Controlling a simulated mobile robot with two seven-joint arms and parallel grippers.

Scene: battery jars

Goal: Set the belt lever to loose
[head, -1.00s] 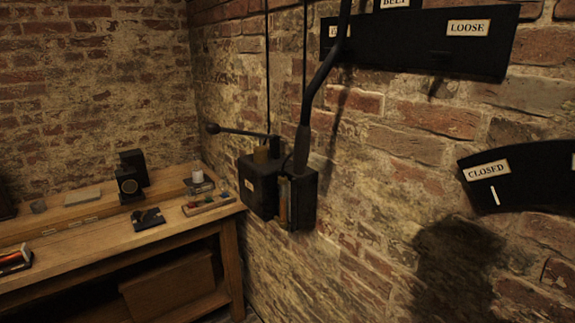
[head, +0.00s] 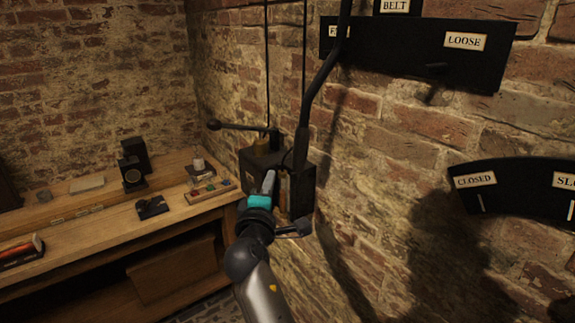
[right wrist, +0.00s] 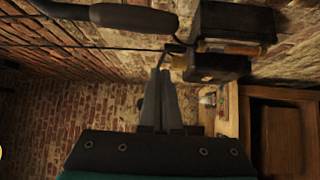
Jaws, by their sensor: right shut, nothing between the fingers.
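The belt lever (head: 325,72) is a dark bent rod hanging down the brick wall with a thicker grip (head: 301,147) at its lower end. It crosses the left end of the black plate (head: 400,55), partly over the left label, away from the LOOSE label (head: 465,40). My right gripper (head: 269,180) is shut and empty, below and left of the grip in the head view, in front of the dark boxes. In the right wrist view its fingers (right wrist: 160,80) point toward the boxes, and the lever's grip (right wrist: 135,18) is apart from them. My left gripper is not in view.
Dark wall boxes (head: 298,178) with a side arm ending in a ball (head: 214,125) sit behind my gripper. A wooden bench (head: 105,232) with small items stands left. A curved CLOSED plate (head: 515,188) is at right.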

